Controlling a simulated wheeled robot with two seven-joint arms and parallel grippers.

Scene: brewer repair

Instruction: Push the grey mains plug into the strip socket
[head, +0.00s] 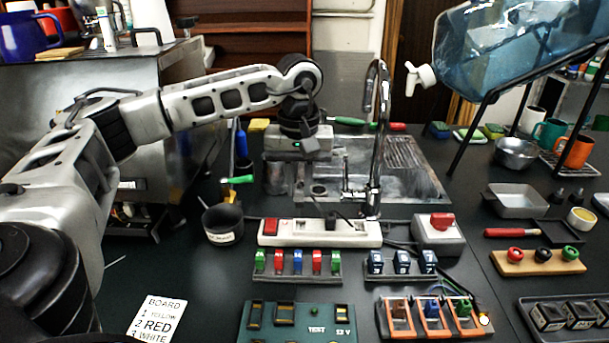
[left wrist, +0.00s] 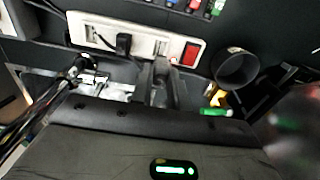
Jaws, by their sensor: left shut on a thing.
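The white strip socket (head: 300,240) lies on the dark bench in front of the sink, with a red switch at its left end. The strip also shows at the top of the left wrist view (left wrist: 98,38), with a black plug (left wrist: 123,43) standing in it. My left gripper (head: 275,178) hangs above the sink area, behind the strip. In the left wrist view its fingers (left wrist: 160,85) are shut on a small grey thing, likely the grey mains plug, mostly hidden between them. It looks apart from the strip. My right gripper is not in view.
A chrome tap (head: 374,140) rises right of my left gripper. A black cup (head: 223,224) stands left of the strip. A grey box with a red knob (head: 437,230) stands to its right. Racks of coloured parts (head: 297,267) lie in front.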

